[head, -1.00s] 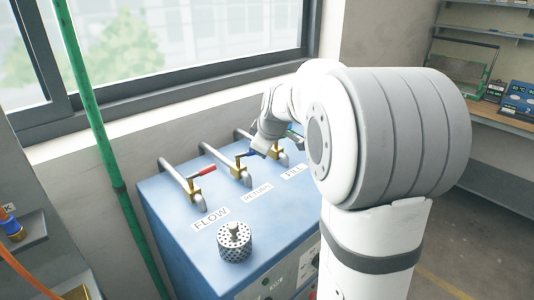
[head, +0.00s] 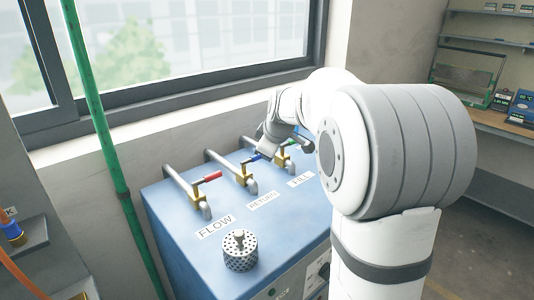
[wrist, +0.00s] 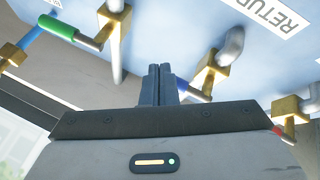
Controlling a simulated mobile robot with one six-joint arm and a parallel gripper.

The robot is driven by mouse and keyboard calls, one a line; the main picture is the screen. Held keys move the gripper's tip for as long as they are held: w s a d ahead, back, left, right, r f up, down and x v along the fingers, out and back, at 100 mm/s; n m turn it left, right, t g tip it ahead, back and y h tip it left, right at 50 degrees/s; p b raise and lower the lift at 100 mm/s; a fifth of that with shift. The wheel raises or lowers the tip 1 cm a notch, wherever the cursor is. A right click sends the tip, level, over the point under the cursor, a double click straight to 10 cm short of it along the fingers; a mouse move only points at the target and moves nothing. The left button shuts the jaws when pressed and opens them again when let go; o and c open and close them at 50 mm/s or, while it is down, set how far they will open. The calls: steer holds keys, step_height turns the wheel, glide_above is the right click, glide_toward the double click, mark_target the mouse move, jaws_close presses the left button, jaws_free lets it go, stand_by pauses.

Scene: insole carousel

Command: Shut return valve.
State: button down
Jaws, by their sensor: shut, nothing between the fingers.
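The return valve (head: 241,179) is the middle of three brass valves on the blue cabinet, behind the RETURN label. Its blue handle (head: 254,157) points right, roughly across its pipe, in the head view. My gripper (wrist: 160,70) is shut and empty, its two fingers together in the wrist view. It is close beside the return valve, whose brass body (wrist: 211,72) shows just right of the fingertips. The fingers hide most of the blue handle there. In the head view my wrist covers the fingertips, and I cannot tell whether they touch the handle.
The flow valve's red handle (head: 211,176) is to the left and the fill valve's green handle (wrist: 57,27) is close on the other side. A perforated metal cylinder (head: 240,250) stands on the cabinet top (head: 190,240). A green upright pipe (head: 100,120) and window are behind.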

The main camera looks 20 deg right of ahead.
steer(key=s+d+r+b, duration=0.1)
steer(key=s+d+r, duration=0.55)
steer(key=r, duration=0.25)
steer(key=s+a+f+m+g+p, duration=0.1)
steer(key=s+a+f+m, duration=0.2)
steer(key=s, duration=0.5)
steer(key=s+a+f+m+g+p, duration=0.1)
steer(key=s+a+f+m+p, duration=0.1)
steer(key=s+a+f, duration=0.3)
steer(key=s+a+f+m+g+p, duration=0.2)
steer(key=s+a+f+m, duration=0.2)
steer(key=s, duration=0.9)
steer(key=shift+f+m, duration=0.45)
steer(key=shift+m, duration=0.05)
steer(key=shift+s, duration=0.1)
